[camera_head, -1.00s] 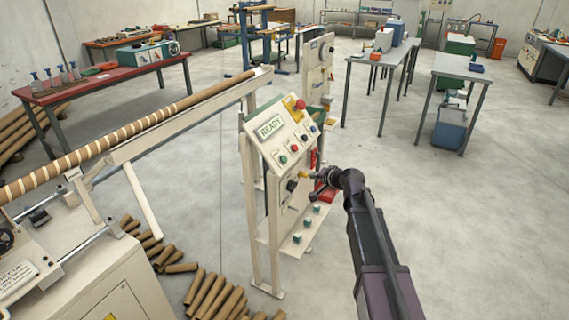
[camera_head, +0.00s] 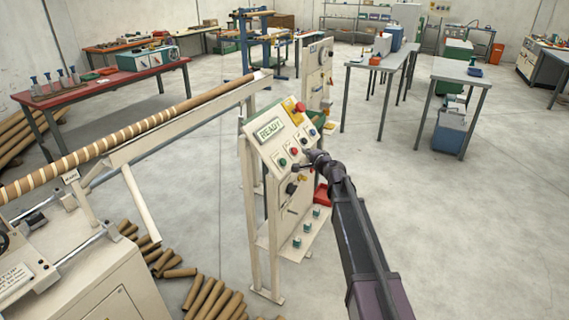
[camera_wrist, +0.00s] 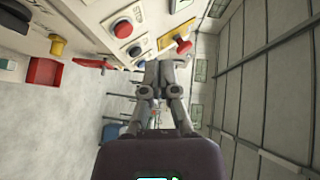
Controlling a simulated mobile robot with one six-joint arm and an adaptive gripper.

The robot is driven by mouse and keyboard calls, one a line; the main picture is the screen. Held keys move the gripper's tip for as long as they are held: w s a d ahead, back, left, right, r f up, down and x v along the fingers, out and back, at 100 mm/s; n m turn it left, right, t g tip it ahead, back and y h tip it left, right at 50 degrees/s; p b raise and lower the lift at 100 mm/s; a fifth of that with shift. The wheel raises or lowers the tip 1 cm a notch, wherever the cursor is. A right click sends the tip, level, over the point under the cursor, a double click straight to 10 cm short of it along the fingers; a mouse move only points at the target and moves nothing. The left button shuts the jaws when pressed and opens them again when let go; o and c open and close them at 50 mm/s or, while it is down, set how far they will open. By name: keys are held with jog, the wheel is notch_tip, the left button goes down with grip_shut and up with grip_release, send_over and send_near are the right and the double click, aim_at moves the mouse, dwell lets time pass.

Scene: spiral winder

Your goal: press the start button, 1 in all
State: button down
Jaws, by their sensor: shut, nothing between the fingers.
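The control panel (camera_head: 272,146) is a cream sloped face on a stand, with a small screen reading READY (camera_head: 270,128). A green button (camera_head: 282,162), probably the start button, is at the lower left of its button row. A red button (camera_head: 294,152) is beside it and shows large in the wrist view (camera_wrist: 122,28). The green button is not clearly seen in the wrist view. My gripper (camera_head: 307,156) is shut and empty, just right of the button row. In the wrist view my gripper (camera_wrist: 164,66) is near the panel's edge; contact cannot be told.
A red mushroom button on a yellow plate (camera_head: 300,106) tops the panel; it is close to the fingers in the wrist view (camera_wrist: 183,46). Dark and yellow knobs (camera_head: 291,188) are lower on the stand. A long cardboard tube (camera_head: 130,130) lies left. Floor right is open.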

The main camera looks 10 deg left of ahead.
aim_at(284, 159)
jog(key=w+a+f+b, duration=0.2)
jog(key=a+f+b, duration=0.3)
jog(key=a, duration=0.1)
jog(key=shift+w+f, duration=0.15)
jog(key=shift+f, duration=0.15)
jog(key=shift+a+f+b, duration=0.1)
jog(key=shift+a+b, duration=0.1)
jog(key=shift+b, duration=0.1)
dwell(1.5)
jog(key=shift+w+a+f, duration=0.15)
jog(key=shift+a+f, duration=0.05)
jog(key=shift+w+a+f+b, duration=0.1)
jog(key=shift+a+f+b, duration=0.15)
jog(key=shift+a+b, duration=0.15)
dwell(1.2)
jog(key=shift+d+r, duration=0.1)
jog(key=shift+d, duration=0.05)
jog(key=shift+s+d+r+p, duration=0.2)
jog(key=shift+d+r+p, duration=0.25)
jog(key=shift+d+p, duration=0.1)
dwell(0.6)
jog(key=shift+s+d+r+p, duration=0.25)
jog(key=shift+d+r+p, duration=0.25)
jog(key=shift+d+r, duration=0.1)
jog(key=shift+s+d+r+p, duration=0.2)
jog(key=shift+d+r+p, duration=0.25)
jog(key=shift+d+p, duration=0.15)
jog(key=shift+s+d+r+p, duration=0.25)
jog(key=shift+d+r+p, duration=0.2)
jog(key=shift+d+r, duration=0.15)
